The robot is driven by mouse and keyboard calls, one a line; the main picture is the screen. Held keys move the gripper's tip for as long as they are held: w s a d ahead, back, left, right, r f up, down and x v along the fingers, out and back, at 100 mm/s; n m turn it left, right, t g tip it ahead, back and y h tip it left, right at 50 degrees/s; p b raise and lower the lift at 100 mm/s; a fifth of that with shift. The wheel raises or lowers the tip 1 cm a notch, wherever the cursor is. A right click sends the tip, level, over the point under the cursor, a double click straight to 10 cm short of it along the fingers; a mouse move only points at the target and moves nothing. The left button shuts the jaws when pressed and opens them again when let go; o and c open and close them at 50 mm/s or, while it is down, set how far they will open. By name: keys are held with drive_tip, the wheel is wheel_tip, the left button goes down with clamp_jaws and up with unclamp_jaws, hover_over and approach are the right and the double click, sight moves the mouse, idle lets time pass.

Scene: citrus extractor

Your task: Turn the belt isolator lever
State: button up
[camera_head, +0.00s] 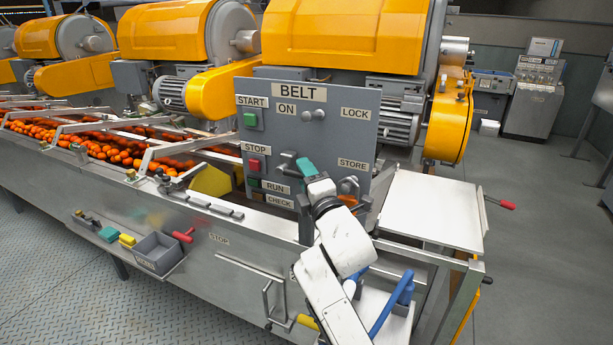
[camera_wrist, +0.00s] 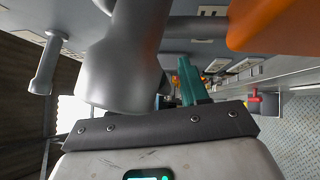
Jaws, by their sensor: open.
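The grey BELT panel (camera_head: 335,150) stands upright at the front of the machine. The isolator lever (camera_head: 287,164) is a dark grey handle on its lower middle, left of my gripper (camera_head: 305,166). My gripper's teal end is at the lever, and my wrist partly covers this area. In the wrist view, a thick grey rounded handle (camera_wrist: 127,55), likely the lever, fills the upper middle close to the camera. One teal finger (camera_wrist: 187,80) shows just right of it; the other finger is hidden. The gripper is open; I cannot tell whether it touches the lever.
The panel has a green button (camera_head: 251,120), a red button (camera_head: 254,165), a grey knob (camera_head: 313,115) and an orange part (camera_head: 348,187). A white side table (camera_head: 435,210) stands right. A small grey bin (camera_head: 158,253) sits on the front ledge.

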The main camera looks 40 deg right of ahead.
drive_tip(key=shift+c, duration=0.4)
clamp_jaws()
